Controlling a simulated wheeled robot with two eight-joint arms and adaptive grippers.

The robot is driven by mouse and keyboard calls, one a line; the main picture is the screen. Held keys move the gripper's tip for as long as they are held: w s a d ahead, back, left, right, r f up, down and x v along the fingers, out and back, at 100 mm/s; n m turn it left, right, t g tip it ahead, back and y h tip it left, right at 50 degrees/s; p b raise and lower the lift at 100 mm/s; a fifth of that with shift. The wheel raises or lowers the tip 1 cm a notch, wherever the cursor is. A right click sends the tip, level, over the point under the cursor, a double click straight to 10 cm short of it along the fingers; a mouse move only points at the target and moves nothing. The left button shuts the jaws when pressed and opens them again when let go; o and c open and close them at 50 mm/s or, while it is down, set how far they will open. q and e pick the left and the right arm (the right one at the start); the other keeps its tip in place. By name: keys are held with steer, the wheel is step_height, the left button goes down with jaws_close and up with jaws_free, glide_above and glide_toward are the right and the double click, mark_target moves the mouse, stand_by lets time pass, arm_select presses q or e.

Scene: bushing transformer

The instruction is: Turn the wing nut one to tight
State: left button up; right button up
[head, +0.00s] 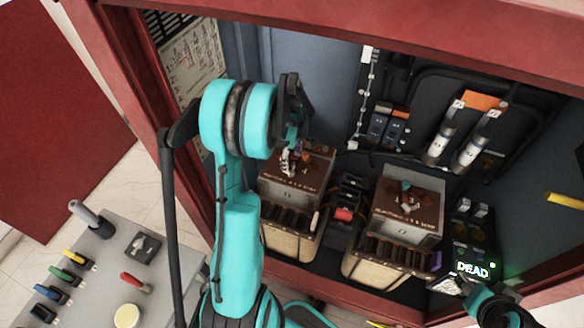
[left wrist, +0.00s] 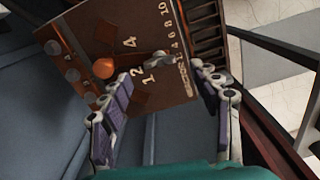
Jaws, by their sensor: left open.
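The left transformer (head: 292,195), a box with a brown top, stands in the red cabinet. Its brown top (left wrist: 140,25) with white numbers fills the upper left wrist view. A small grey metal piece (left wrist: 158,60), possibly wing nut one, sits on the top near the printed 1 and 2. My left gripper (left wrist: 170,85) is open, its two fingers apart on either side of that piece, with no clear contact. In the head view my left gripper (head: 292,160) is over the left transformer and partly hides its top. Part of my right arm shows at the lower right; its fingers are unclear.
A second brown-topped transformer (head: 408,205) stands to the right. A lit display reading DEAD (head: 472,270) is at the lower right. A grey panel with colored handles (head: 100,265) is at the lower left.

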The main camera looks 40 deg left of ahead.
mark_target(292, 169)
arm_select(q)
step_height(292, 169, down, 5)
steer(key=shift+b, duration=0.5)
steer(key=shift+c, duration=0.4)
steer(key=c, duration=1.1)
